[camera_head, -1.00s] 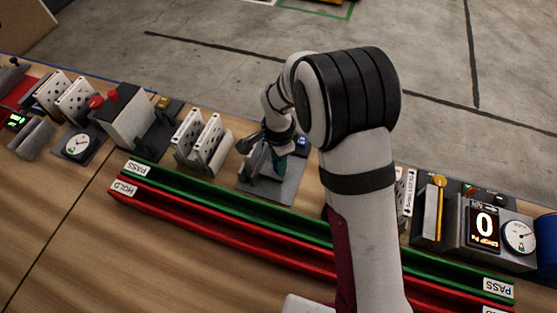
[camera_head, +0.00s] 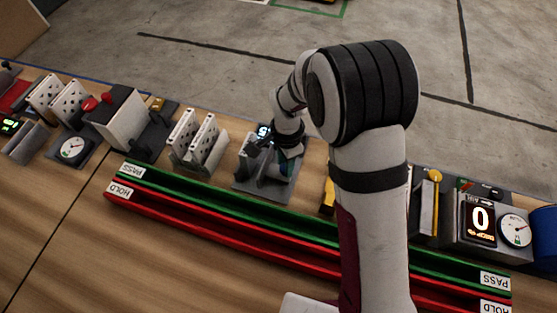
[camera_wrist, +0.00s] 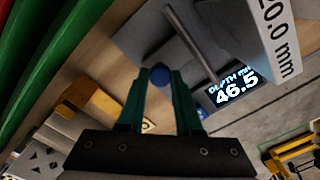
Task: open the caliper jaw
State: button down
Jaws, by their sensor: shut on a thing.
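The caliper (camera_head: 262,187) is a grey fixture on a flat plate, beyond the rails in the head view. My gripper (camera_head: 287,165) is down at its right part. My wrist partly hides the caliper in the head view.
The green PASS rail (camera_head: 215,208) and red HOLD rail (camera_head: 200,237) run along the near side. White perforated plates (camera_head: 198,143) stand to the left. A gauge unit reading 0 (camera_head: 481,222) stands at right, past my arm.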

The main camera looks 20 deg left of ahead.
jog(key=c, duration=0.6)
grip_release()
jog(key=shift+d, duration=0.2)
notch_tip(320, 180, up, 16)
jog(key=shift+f, duration=0.1)
jog(key=s+d+r+n, duration=0.1)
jog(key=s+d+r, duration=0.3)
jog(key=s+d, duration=0.65)
jog(key=s, duration=0.2)
jog(key=s+d+f+n+y, duration=0.1)
jog(key=s+d, duration=0.2)
jog(key=s, duration=0.1)
jog(key=s+d+f+n, duration=0.1)
jog(key=s+d, duration=0.2)
jog(key=s, duration=0.1)
jog(key=shift+s+d+y, duration=0.15)
jog(key=shift+s+y, duration=0.15)
jog(key=shift+y, duration=0.1)
